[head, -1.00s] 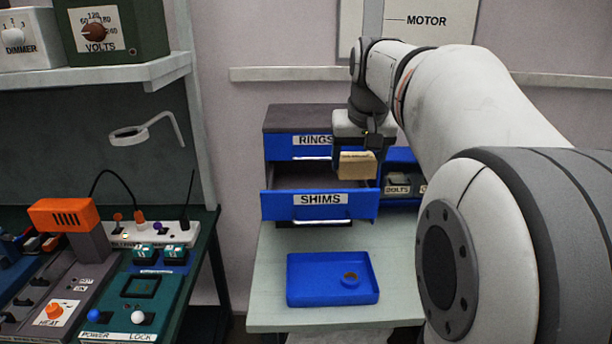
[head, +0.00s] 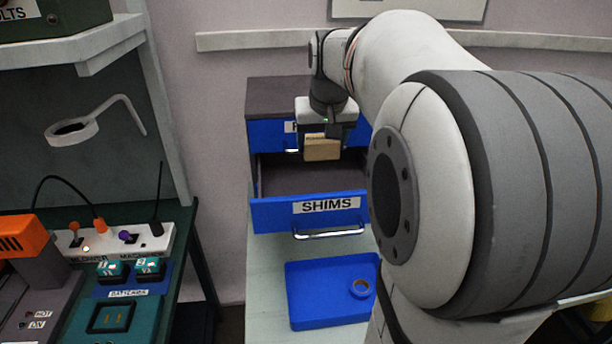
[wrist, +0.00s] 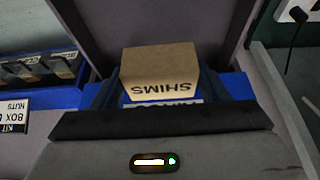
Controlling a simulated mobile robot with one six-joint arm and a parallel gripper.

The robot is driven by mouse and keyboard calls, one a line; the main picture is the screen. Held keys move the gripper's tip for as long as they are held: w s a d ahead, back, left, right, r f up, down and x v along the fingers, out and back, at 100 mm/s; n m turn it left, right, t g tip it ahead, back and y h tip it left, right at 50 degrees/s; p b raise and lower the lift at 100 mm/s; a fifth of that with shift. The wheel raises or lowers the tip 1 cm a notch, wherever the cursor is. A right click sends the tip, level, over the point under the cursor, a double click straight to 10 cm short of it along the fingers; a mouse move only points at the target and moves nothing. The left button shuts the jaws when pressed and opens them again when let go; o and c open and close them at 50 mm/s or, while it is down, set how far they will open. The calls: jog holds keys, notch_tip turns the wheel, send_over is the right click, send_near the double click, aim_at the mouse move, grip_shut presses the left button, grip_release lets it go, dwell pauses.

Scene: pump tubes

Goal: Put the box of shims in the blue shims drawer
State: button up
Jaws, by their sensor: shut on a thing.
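The cardboard box of shims (head: 322,149) is held in my gripper (head: 322,138) above the open shims drawer. In the wrist view the box (wrist: 160,62) sits between the two dark fingers, its SHIMS label upside down. The gripper is shut on it. The blue shims drawer (head: 275,214) is pulled out, with a white SHIMS label and a metal handle on its front. The visible part of its dark inside looks empty. The box appears over the rear part of the drawer, in front of the cabinet's upper blue drawer, whose label it and my gripper mostly hide.
A blue tray (head: 310,309) with a small ring (head: 361,287) lies on the pale table below the drawer. My arm covers the right side. A bench with switches and an orange device (head: 18,238) stands at left. In the wrist view, labelled bins (wrist: 38,72) sit at left.

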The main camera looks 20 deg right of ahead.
notch_tip(320, 180, down, 12)
jog(key=shift+r, duration=0.25)
jog(key=shift+f, duration=0.15)
jog(key=o, duration=1)
